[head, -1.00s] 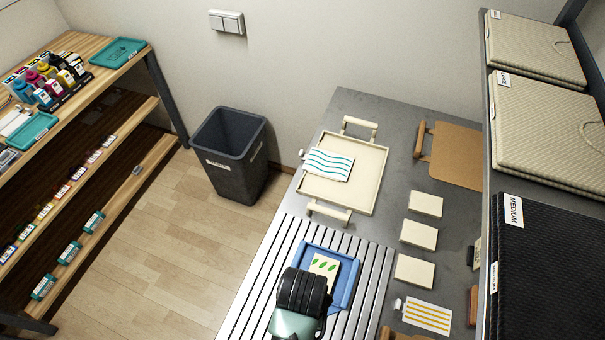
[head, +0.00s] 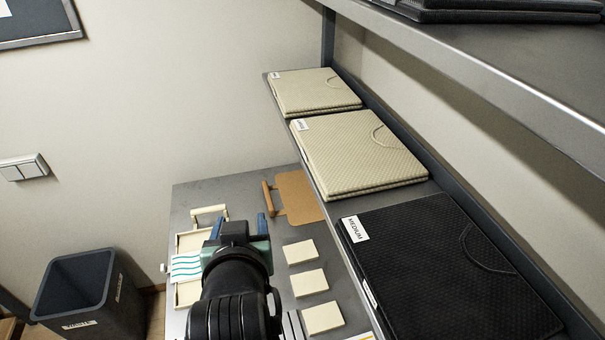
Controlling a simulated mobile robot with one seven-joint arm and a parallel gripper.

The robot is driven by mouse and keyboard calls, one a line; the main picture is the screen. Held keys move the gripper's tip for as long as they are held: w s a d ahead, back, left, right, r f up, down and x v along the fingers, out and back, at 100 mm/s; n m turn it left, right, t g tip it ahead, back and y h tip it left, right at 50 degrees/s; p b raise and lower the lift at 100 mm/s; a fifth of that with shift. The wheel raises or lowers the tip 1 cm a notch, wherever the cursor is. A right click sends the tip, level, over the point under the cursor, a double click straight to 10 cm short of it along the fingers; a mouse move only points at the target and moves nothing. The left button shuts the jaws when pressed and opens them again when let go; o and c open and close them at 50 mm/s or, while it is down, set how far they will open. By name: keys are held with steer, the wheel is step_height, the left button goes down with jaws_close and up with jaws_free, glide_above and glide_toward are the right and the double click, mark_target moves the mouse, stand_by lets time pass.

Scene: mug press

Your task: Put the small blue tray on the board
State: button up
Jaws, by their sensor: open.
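My gripper (head: 242,217) is in the lower middle of the head view, seen from behind, with its two blue fingers spread apart. I see nothing held between them. It is over the table near the cream tray's right side; its height is unclear. The small blue tray does not show in the head view now; it is out of frame or behind my arm. A brown board (head: 298,196) with a wooden handle bar lies on the grey table at the back, partly behind the shelf. Its visible surface is bare.
A cream handled tray (head: 189,295) with a striped cloth (head: 185,266) is left of my arm. Several cream blocks (head: 310,282) lie in a row right of it. A shelf with folded cream mats (head: 357,150) and a black one (head: 445,270) overhangs the right. A bin (head: 85,298) stands left.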

steer(key=w+d+r+t, duration=0.1)
steer(key=d+r+t, duration=0.15)
steer(key=r, duration=0.65)
steer(key=d+r+t, duration=0.1)
steer(key=r+t, duration=0.3)
steer(key=r, duration=0.6)
steer(key=s+d+r+t, duration=0.2)
steer(key=s+r, duration=0.2)
steer(key=r, duration=0.3)
steer(key=s+d+r+m+t+h, duration=0.1)
steer(key=s+d+r+t, duration=0.1)
steer(key=r, duration=0.5)
steer(key=s+d+r+t+h, duration=0.1)
steer(key=s+r+t, duration=0.3)
steer(key=r, duration=0.4)
steer(key=shift+s+d+m, duration=0.4)
steer(key=shift+s+d, duration=0.1)
steer(key=shift+s, duration=0.3)
steer(key=shift+t, duration=0.25)
step_height(320, 180, down, 2)
steer(key=shift+f+b, duration=0.1)
steer(key=shift+b, duration=0.9)
steer(key=shift+c, duration=0.8)
steer(key=shift+a, duration=0.1)
steer(key=shift+c, duration=0.2)
